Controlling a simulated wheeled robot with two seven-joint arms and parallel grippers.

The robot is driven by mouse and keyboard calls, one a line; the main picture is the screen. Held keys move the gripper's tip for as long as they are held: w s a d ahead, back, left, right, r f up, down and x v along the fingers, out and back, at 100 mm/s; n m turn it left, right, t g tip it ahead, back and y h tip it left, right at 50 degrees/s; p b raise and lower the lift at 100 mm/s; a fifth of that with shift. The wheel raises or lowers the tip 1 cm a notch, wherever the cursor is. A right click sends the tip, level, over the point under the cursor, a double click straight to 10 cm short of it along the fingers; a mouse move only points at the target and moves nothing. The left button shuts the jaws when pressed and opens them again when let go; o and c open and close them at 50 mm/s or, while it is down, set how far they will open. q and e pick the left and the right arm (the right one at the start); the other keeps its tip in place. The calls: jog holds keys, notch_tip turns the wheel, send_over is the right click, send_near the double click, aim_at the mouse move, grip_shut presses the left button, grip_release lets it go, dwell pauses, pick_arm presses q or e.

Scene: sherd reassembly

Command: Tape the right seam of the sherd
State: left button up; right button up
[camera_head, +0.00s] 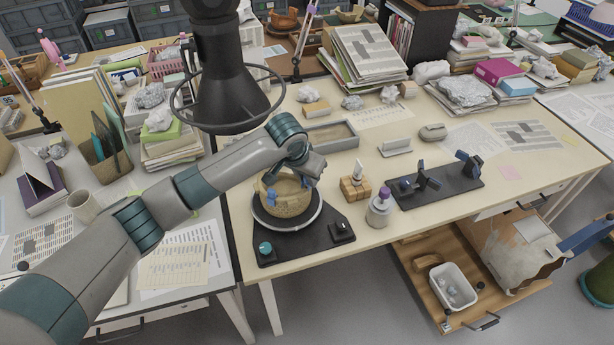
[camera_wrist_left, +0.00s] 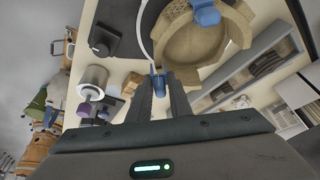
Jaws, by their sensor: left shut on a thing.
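A tan pottery bowl (camera_head: 286,200) sits on a round dark turntable with a pale rim (camera_head: 262,216). In the left wrist view the bowl (camera_wrist_left: 190,55) shows from above, its wall broken in outline. A blue strip (camera_head: 272,197) is on its left side in the head view, and a blue piece (camera_wrist_left: 206,13) lies across its rim in the wrist view. My left gripper (camera_head: 305,180) is at the bowl's right side. It is shut on a small blue tape piece (camera_wrist_left: 157,81), close to the bowl's wall; contact with the wall is unclear. My right gripper is not in view.
A wooden block (camera_head: 354,188), a purple-capped jar (camera_head: 379,208) and a black stand with clamps (camera_head: 440,185) are right of the turntable. A grey tray (camera_head: 330,137) lies behind the bowl. Bare tabletop (camera_head: 360,235) shows along the front edge.

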pick_arm(q)
jog(key=shift+p, duration=0.5)
dwell(0.3)
jog(key=shift+f, duration=1.25)
dwell(1.7)
jog(key=o, duration=0.8)
jog(key=shift+r, duration=0.15)
jog(key=b+v, duration=0.3)
jog(key=v, duration=1.4)
jog(key=shift+s+a, duration=0.1)
jog(key=shift+s, duration=0.1)
